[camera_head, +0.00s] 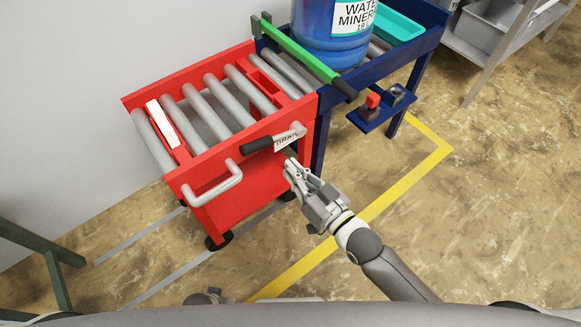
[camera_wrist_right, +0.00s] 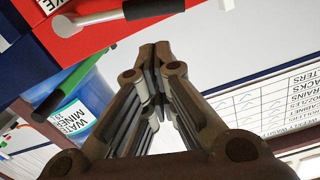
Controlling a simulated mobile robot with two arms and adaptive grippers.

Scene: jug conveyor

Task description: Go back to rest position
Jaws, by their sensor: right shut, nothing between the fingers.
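My right gripper (camera_head: 289,163) is shut and empty, in front of the right part of the red cart's (camera_head: 255,179) front panel. It is just below the cart's black-gripped lever (camera_head: 272,141), with no clear contact. In the right wrist view my right gripper's fingers (camera_wrist_right: 155,55) meet at the tips with nothing between them, and the lever (camera_wrist_right: 150,8) shows above them. I cannot make out my left gripper; only small grey parts of my body show along the bottom edge of the head view.
The red roller cart stands against the blue conveyor (camera_head: 320,130). A blue water jug (camera_head: 325,45) rests on it behind a green bar (camera_head: 300,53). A teal tray (camera_head: 398,25) and a red button (camera_head: 373,100) are at right. Floor right of the yellow line (camera_head: 400,185) is clear.

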